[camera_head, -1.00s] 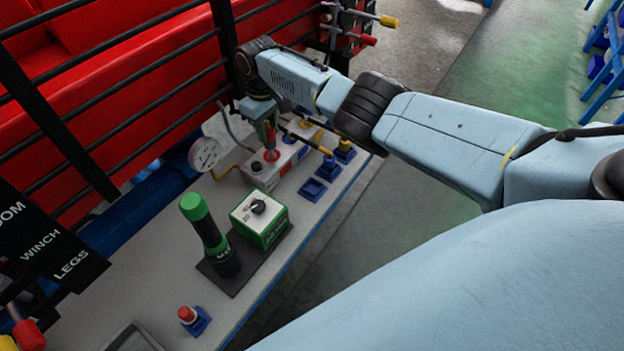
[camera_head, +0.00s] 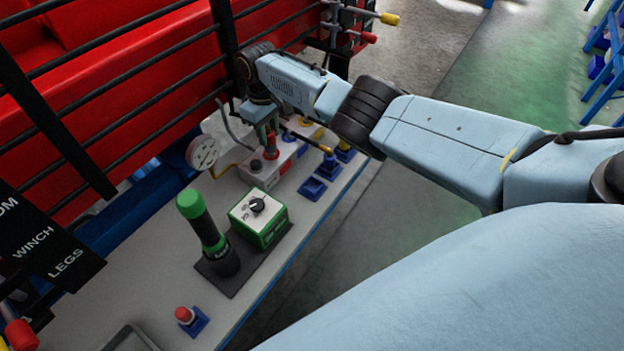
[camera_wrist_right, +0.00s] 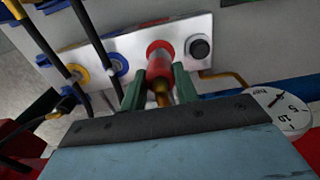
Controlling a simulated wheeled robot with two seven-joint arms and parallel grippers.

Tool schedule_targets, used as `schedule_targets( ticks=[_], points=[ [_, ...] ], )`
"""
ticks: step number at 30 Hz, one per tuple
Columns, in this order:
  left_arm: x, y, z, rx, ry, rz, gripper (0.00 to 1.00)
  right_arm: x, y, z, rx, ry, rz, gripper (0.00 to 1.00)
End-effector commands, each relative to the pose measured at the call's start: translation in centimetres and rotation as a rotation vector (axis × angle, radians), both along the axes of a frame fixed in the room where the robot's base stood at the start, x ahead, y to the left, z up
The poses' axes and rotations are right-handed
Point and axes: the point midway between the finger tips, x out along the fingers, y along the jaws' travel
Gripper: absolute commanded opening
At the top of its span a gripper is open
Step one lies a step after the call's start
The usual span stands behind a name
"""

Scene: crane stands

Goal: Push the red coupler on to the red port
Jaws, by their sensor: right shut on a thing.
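The red coupler (camera_wrist_right: 160,66), with a brass-coloured rear end, sits between the green fingers of my right gripper (camera_wrist_right: 159,84) in the wrist view. The gripper is shut on it. The coupler's front end is at the red port (camera_wrist_right: 157,46), a red ring on the pale panel, and lines up with it. Whether it is fully seated cannot be told. In the head view my right gripper (camera_head: 268,132) points down over the manifold, and a little red shows below its fingers. My left gripper is not in view.
A black knob (camera_wrist_right: 199,48) sits right beside the red port. A blue port (camera_wrist_right: 118,65) and a yellow port with hoses lie on the other side. A pressure gauge (camera_head: 203,152) stands nearby. A green-topped flashlight (camera_head: 206,230) and green box (camera_head: 258,218) stand on the bench.

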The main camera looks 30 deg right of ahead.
Motion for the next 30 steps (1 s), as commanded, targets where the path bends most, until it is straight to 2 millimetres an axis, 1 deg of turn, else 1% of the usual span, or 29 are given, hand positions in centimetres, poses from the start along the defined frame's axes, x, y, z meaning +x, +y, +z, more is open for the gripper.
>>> schedule_targets(
  ticks=[13, 14, 19, 30],
  points=[
    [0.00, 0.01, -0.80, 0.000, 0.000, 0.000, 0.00, 0.03, 0.06, -1.03, 0.000, -0.001, 0.000, 0.05],
    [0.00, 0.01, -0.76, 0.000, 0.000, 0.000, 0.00, 0.03, 0.05, -0.98, 0.000, -0.001, 0.000, 0.33],
    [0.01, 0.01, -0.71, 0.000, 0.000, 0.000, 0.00, 0.03, 0.04, -0.93, 0.000, -0.001, 0.000, 0.55],
    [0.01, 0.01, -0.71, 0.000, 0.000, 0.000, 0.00, -0.02, 0.01, -0.98, 0.000, 0.000, 0.000, 0.56]
  ],
)
